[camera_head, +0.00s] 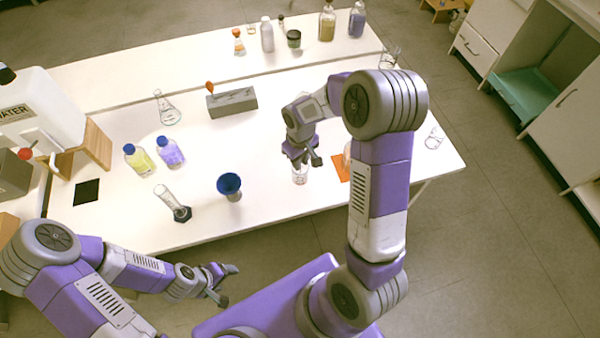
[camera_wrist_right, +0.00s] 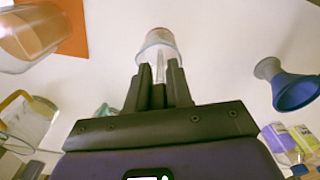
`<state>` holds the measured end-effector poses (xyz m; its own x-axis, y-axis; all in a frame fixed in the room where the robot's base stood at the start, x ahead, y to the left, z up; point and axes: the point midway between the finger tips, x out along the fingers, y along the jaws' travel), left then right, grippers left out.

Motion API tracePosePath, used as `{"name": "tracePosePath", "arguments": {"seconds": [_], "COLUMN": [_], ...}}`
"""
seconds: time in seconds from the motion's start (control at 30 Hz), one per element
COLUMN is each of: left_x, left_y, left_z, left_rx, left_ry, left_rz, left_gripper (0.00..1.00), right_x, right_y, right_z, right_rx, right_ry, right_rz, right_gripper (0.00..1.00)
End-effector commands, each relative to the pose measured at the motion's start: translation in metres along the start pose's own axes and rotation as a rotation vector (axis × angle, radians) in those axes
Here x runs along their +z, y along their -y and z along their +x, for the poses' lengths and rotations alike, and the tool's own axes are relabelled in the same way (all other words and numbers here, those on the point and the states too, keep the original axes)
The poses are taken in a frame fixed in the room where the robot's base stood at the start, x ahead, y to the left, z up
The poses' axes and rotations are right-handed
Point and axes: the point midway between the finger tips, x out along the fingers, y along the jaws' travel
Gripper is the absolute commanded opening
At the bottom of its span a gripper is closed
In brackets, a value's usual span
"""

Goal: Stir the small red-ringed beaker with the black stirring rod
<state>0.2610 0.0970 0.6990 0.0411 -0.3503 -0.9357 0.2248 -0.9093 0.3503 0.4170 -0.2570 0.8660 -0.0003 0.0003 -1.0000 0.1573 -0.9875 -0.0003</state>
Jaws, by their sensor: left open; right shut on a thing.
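A small clear beaker (camera_head: 299,175) stands on the white table directly below my right gripper (camera_head: 308,159). In the right wrist view the beaker (camera_wrist_right: 158,42) lies just beyond the fingertips and shows a faint reddish ring. My right gripper (camera_wrist_right: 160,78) is shut on the stirring rod (camera_wrist_right: 160,68). The rod's visible part is thin and pale and lines up with the beaker; its tip is hard to make out, so I cannot tell how deep it reaches. My left gripper (camera_head: 226,284) is open and empty, off the table's front edge.
Several bottles line the back table.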

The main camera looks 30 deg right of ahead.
Motion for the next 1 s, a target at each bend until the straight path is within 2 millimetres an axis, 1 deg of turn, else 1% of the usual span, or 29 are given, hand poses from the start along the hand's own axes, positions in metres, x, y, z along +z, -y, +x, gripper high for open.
{"name": "tracePosePath", "arguments": {"seconds": [0.2,1.0], "left_x": [0.001,0.003], "left_y": [-0.005,-0.023], "left_z": [-0.015,-0.061], "left_rx": [0.000,0.000], "left_ry": [0.000,0.000], "left_rz": [0.000,0.000], "left_gripper": [0.65,0.65], "right_x": [-0.001,0.000], "right_y": [0.000,0.000], "right_z": [-0.019,-0.083], "right_rx": [0.000,0.000], "right_ry": [-0.002,-0.001], "right_rz": [0.000,0.000], "right_gripper": [0.00,0.00]}}
